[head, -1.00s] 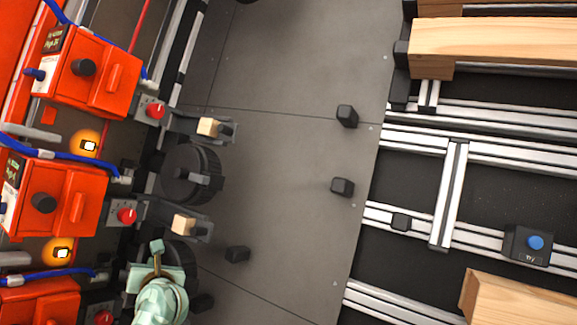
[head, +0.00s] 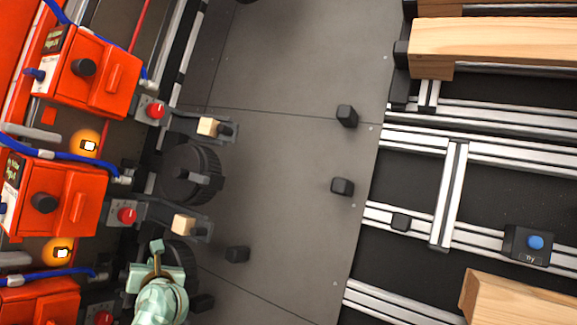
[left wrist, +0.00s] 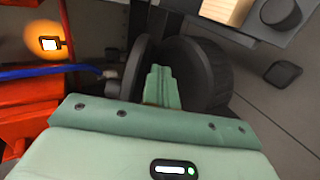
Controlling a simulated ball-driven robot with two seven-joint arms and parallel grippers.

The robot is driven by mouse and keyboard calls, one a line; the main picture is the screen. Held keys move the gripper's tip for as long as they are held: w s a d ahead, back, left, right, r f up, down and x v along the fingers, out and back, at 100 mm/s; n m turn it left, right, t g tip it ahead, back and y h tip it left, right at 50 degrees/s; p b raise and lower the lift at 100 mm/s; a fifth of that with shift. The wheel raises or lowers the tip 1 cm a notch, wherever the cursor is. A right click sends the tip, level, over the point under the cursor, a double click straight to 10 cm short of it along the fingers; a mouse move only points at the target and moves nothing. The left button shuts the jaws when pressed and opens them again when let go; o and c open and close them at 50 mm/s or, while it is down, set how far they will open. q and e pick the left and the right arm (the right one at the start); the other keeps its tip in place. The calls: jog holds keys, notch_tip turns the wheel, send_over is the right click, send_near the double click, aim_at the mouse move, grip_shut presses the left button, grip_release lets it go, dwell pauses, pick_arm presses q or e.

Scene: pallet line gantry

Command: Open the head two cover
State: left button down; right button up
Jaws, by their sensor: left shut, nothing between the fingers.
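Several orange-red head units stand along the left in the head view: an upper one (head: 90,75), a middle one (head: 55,195) and a lower one (head: 40,305) cut by the frame. Their labels are too small to read, so I cannot tell which is head two or which part is its cover. My pale green left gripper (head: 157,247) is shut and empty, in front of a lower dark round drum (head: 180,256). In the left wrist view the gripper (left wrist: 160,72) overlaps a dark ribbed drum (left wrist: 204,75); contact is unclear. My right gripper is out of view.
An upper dark drum (head: 187,174) and brackets with wooden blocks (head: 184,224) lie near the gripper. Glowing lamps (head: 62,252) and blue hoses (head: 60,154) run along the heads. Grey floor (head: 280,150) is mostly open, with small black posts (head: 342,187). A pallet frame (head: 452,195) stands right.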

pick_arm(q)
jog(key=shift+s+a+r+p, duration=0.3)
jog(key=shift+a+p, duration=0.1)
jog(key=shift+a, duration=0.1)
jog(key=shift+s+a+r+p, duration=0.15)
jog(key=shift+a+r+p, duration=0.1)
jog(key=shift+a+p, duration=0.2)
jog(key=shift+a, duration=0.1)
jog(key=shift+s+a+r+p, duration=0.2)
jog(key=shift+a+p, duration=0.1)
jog(key=shift+a, duration=0.2)
jog(key=shift+s+a+r, duration=0.1)
jog(key=shift+a+r, duration=0.05)
jog(key=shift+a, duration=0.4)
jog(key=shift+p, duration=0.3)
